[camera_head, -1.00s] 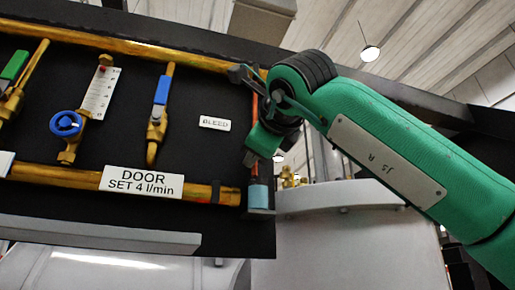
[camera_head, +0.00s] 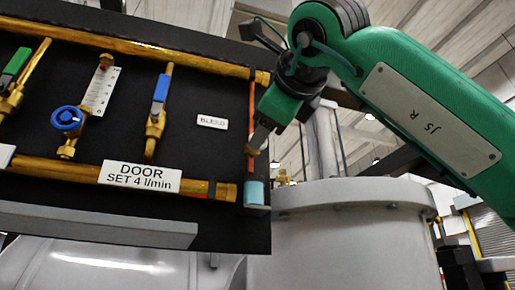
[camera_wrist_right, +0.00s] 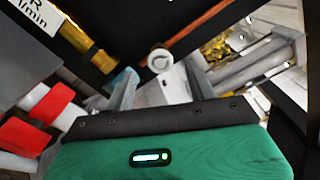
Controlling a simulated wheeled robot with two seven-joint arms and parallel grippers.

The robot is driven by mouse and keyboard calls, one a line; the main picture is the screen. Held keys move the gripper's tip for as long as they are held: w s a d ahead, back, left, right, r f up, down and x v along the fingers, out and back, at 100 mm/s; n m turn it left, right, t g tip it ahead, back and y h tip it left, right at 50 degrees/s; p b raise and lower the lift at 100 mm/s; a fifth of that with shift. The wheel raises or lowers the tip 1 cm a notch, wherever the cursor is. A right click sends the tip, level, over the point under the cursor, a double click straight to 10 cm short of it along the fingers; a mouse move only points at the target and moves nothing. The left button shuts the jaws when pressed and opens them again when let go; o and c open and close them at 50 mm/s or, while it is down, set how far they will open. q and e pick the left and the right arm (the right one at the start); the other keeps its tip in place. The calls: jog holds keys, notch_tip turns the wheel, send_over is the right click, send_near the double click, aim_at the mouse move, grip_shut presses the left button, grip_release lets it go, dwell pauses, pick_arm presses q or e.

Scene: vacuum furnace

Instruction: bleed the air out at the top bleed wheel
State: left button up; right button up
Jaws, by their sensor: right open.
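The white BLEED label (camera_head: 212,122) is on the right part of the dark panel (camera_head: 195,95). A thin copper tube (camera_head: 252,100) runs down the panel's right edge toward a light blue cup (camera_head: 254,193). My right gripper (camera_head: 254,150) is open at this edge, right of the label, with a small brass-coloured part by its fingertips. I cannot tell whether that part is the bleed wheel. In the right wrist view the open fingers (camera_wrist_right: 162,88) point toward a pale round part (camera_wrist_right: 159,60) at the copper tube's lower end. Contact is unclear. My left gripper is out of view.
Brass pipes (camera_head: 130,45) cross the panel at top and bottom. A blue wheel (camera_head: 67,118), a flow gauge (camera_head: 101,90) and a blue-handled valve (camera_head: 160,90) lie to the left. A large grey vessel (camera_head: 345,225) stands below right.

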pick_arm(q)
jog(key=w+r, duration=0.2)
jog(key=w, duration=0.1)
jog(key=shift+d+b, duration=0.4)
pick_arm(e)
jog(key=v, duration=0.5)
jog(key=shift+s+d, duration=0.15)
jog(key=shift+s, duration=0.15)
